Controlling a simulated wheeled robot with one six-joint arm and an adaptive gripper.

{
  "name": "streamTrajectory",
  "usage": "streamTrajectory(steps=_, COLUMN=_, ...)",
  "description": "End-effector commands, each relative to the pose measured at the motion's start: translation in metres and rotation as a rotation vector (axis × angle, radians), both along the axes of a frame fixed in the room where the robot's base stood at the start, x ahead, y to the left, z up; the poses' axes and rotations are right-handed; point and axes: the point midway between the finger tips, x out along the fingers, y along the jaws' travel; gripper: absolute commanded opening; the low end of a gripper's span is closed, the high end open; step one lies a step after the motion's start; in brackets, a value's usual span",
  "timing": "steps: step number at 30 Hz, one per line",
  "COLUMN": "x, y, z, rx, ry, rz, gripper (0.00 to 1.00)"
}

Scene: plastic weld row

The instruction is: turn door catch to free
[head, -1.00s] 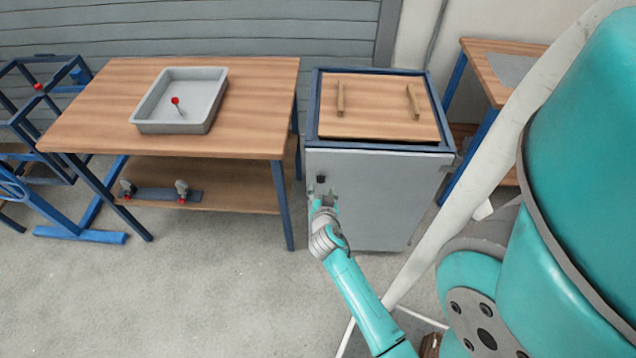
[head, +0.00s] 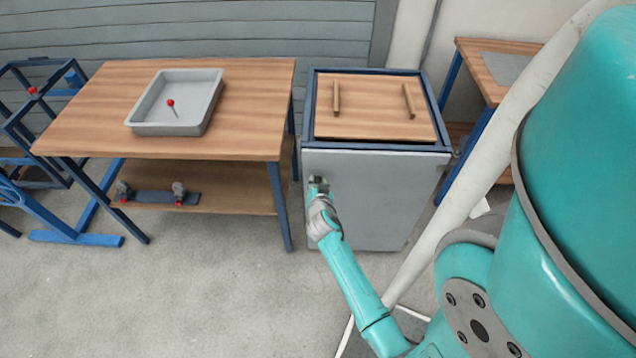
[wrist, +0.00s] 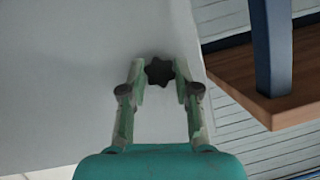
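The cabinet door (head: 365,205) is a grey panel on the front of a blue-framed cabinet, and it looks closed. The door catch (wrist: 159,71) is a small dark star-shaped knob near the door's edge in the wrist view. My gripper (wrist: 160,80) is open, with one finger on each side of the knob. Small gaps seem to show between the fingertips and the knob. In the head view my gripper (head: 318,183) is at the door's upper left and mostly hides the knob.
The cabinet top holds a wooden board (head: 375,108) with two handles. Left of the cabinet stands a wooden table (head: 255,105) with a grey tray (head: 150,129) holding a red-headed item (head: 171,104). Another bench (head: 475,62) stands at the right. The floor in front is clear.

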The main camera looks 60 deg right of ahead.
Motion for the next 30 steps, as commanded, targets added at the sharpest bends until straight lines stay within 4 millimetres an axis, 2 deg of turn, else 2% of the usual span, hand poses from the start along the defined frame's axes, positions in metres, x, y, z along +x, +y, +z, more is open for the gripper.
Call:
streamTrajectory(steps=14, x=0.0013, y=0.0001, z=0.0008, rx=-0.029, ry=0.067, rz=0.001, gripper=0.00)
streamTrajectory(steps=30, x=0.0054, y=0.0015, z=0.0013, rx=-0.204, ry=0.486, rz=0.000, gripper=0.00)
